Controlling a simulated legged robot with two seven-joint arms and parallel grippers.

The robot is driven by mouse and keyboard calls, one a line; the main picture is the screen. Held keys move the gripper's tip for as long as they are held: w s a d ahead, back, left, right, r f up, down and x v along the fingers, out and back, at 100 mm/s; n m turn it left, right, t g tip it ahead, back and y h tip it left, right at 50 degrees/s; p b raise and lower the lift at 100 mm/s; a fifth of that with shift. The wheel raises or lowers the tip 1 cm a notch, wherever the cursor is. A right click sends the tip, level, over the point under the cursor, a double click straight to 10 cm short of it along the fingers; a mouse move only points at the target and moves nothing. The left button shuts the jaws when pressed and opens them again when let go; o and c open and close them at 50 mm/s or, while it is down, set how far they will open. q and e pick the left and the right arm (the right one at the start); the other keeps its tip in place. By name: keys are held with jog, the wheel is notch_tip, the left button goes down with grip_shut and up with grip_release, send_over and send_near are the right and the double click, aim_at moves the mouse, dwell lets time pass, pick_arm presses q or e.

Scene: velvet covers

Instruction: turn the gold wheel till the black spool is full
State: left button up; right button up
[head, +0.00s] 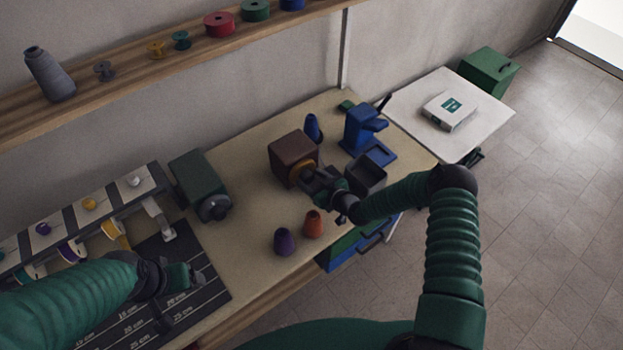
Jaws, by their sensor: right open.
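The gold wheel (301,173) is on the front of a brown box (291,148) standing on the wooden table. My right gripper (311,180) is open with its fingers right at the wheel and covers part of it; I cannot tell whether they touch. I cannot make out the black spool or how full it is; it may be hidden behind my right gripper. My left gripper (182,276) is over the dark ruled mat (205,285), away from the wheel. Its fingers are too unclear to tell whether they are open.
A green machine (200,183) and a spool rack (88,212) are left.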

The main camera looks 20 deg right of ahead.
grip_shut()
jog(key=shift+f+b, duration=0.15)
jog(key=shift+b, duration=0.5)
jog(key=m+y+b, duration=0.1)
jog(key=b, duration=0.2)
jog(key=m+y+b, duration=0.1)
jog(key=m+b, duration=0.1)
jog(key=b, duration=0.1)
jog(key=m+y+b, duration=0.1)
jog(key=b, duration=0.2)
jog(key=shift+d+f+g, duration=0.2)
jog(key=shift+f+g, duration=0.05)
jog(key=shift+g, duration=0.15)
jog(key=m+y+b, duration=0.1)
jog(key=m+b, duration=0.1)
jog(key=m, duration=0.1)
jog(key=shift+y, duration=0.4)
jog(key=m+y+b, duration=0.1)
jog(key=m+b, duration=0.1)
jog(key=m, duration=0.2)
jog(key=shift+w+d+y+b, duration=0.1)
jog(key=shift+d+y+b, duration=0.05)
jog(key=shift+y+b, duration=0.2)
jog(key=shift+t, duration=0.3)
jog(key=shift+c, duration=2.1)
grip_release()
jog(key=o, duration=0.4)
jog(key=shift+d, duration=0.1)
